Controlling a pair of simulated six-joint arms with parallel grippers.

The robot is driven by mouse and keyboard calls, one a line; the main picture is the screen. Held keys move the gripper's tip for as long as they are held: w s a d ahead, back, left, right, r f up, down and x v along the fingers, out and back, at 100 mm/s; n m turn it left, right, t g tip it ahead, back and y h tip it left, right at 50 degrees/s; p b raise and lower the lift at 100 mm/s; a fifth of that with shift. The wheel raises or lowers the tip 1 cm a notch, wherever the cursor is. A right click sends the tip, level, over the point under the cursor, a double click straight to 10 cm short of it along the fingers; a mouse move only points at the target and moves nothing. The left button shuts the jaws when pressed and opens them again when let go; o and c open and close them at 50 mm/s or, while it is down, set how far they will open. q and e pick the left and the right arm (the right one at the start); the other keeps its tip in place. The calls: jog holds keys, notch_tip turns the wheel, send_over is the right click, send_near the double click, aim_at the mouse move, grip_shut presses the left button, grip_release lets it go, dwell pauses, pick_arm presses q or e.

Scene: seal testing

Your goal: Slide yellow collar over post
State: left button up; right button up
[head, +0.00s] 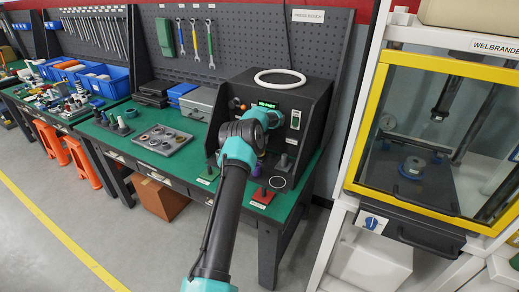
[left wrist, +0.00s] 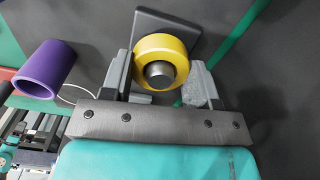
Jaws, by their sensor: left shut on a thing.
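The yellow collar (left wrist: 182,47) is between the two fingers of my left gripper (left wrist: 160,80) in the left wrist view, and the gripper is shut on it. The round end of a grey post (left wrist: 159,74) shows inside the collar's opening. How far the post reaches through the collar I cannot tell. A dark square base plate (left wrist: 188,22) lies behind them. In the head view my left arm reaches to the press bench, and its wrist hides the gripper and the collar. My right gripper is in neither view.
A purple collar (left wrist: 45,70) is left of my gripper in the left wrist view. In the head view a black box (head: 308,100) with a white ring (head: 280,78) on top stands behind my wrist. A red base (head: 263,195) sits at the front edge. A metal tray (head: 161,140) lies left.

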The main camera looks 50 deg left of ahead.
pick_arm(q)
jog(key=shift+f, duration=0.6)
dwell(1.1)
jog(key=o, duration=1.3)
jog(key=shift+r, duration=4.45)
